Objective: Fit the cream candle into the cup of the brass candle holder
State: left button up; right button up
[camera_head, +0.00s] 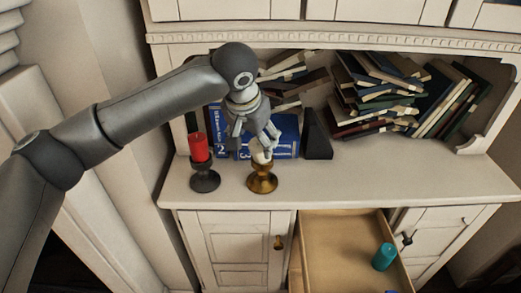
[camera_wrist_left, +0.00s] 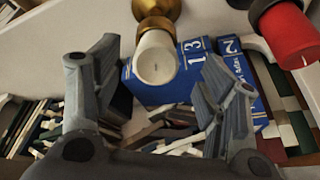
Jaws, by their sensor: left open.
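The brass candle holder (camera_head: 262,182) stands on the cream cabinet top. It also shows in the left wrist view (camera_wrist_left: 156,23). The cream candle (camera_head: 262,156) is at the holder's cup, with its free end toward my left gripper. In the left wrist view the candle (camera_wrist_left: 156,62) meets the brass cup and looks roughly in line with it; how deep it sits is hidden. My left gripper (camera_head: 256,139) is open just above the candle, with its fingers spread to both sides and apart from it. My right gripper is not in view.
A red candle (camera_head: 199,147) stands in a dark holder (camera_head: 205,178) to the left. Blue books (camera_head: 285,133) and a black bookend (camera_head: 317,137) are close behind. Piled books fill the shelf. An open drawer (camera_head: 335,238) below holds a teal candle (camera_head: 384,257). The cabinet top at right is clear.

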aim_at(258, 145)
pick_arm(q)
jog(key=shift+x, duration=0.95)
jog(key=shift+d+x, duration=0.15)
jog(key=shift+x, duration=1.05)
jog(key=shift+d+x, duration=0.1)
jog(key=shift+x, duration=1.05)
jog(key=shift+r, duration=0.1)
jog(key=c, duration=1.2)
jog(key=shift+r, duration=0.1)
